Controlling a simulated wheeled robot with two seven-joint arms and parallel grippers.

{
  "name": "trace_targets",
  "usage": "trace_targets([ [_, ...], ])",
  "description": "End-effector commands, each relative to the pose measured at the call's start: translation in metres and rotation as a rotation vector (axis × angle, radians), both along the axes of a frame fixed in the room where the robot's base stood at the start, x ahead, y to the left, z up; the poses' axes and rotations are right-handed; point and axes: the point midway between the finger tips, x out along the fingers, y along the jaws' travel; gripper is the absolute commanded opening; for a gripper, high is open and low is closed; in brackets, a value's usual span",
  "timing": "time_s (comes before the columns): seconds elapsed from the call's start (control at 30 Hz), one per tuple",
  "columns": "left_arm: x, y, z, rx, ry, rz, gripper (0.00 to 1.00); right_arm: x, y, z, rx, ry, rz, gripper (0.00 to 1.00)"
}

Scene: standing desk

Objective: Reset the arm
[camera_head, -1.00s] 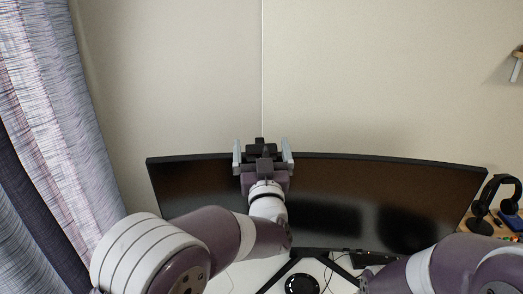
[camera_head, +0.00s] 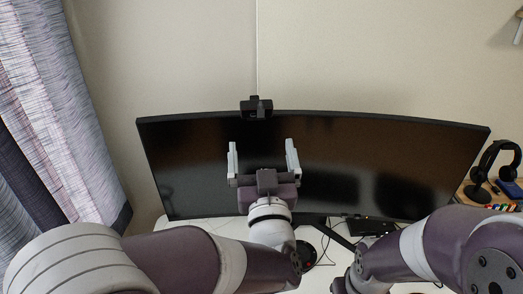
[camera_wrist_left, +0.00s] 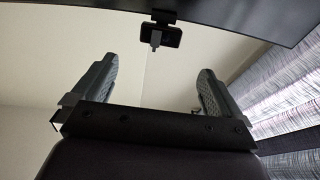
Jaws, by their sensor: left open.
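My left gripper (camera_head: 262,160) is open and empty in front of the monitor in the head view, its two grey fingers wide apart and pointing up. The left wrist view also shows its fingers (camera_wrist_left: 152,88) apart with nothing between them. My right arm comes in from the lower right in the head view; its gripper cannot be made out. The wide black curved monitor (camera_head: 400,150) stands behind the left gripper. A small black webcam (camera_head: 257,107) sits on its top edge and also shows in the left wrist view (camera_wrist_left: 168,36).
The white desk (camera_head: 205,228) bears the monitor stand and cables. Black headphones (camera_head: 492,165) hang on a stand at the right, near several coloured small items (camera_head: 503,207). A striped curtain (camera_head: 60,120) hangs at the left. The wall above the monitor is clear.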

Motion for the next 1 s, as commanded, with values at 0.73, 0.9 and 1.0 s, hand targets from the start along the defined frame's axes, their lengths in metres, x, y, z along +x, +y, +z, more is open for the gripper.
trace_targets([
  [0.73,-0.167,0.144,-0.268,0.104,1.770,-0.219,1.00,0.000,0.000,0.000,0.000,0.000,0.000,0.43],
  [0.9,-0.165,0.189,-0.265,-0.023,1.775,-0.095,1.00,0.000,0.000,0.000,0.000,0.000,0.000,0.43],
  [1.0,-0.165,0.194,-0.265,-0.043,1.775,-0.078,1.00,0.000,0.000,0.000,0.000,0.000,0.000,0.43],
])
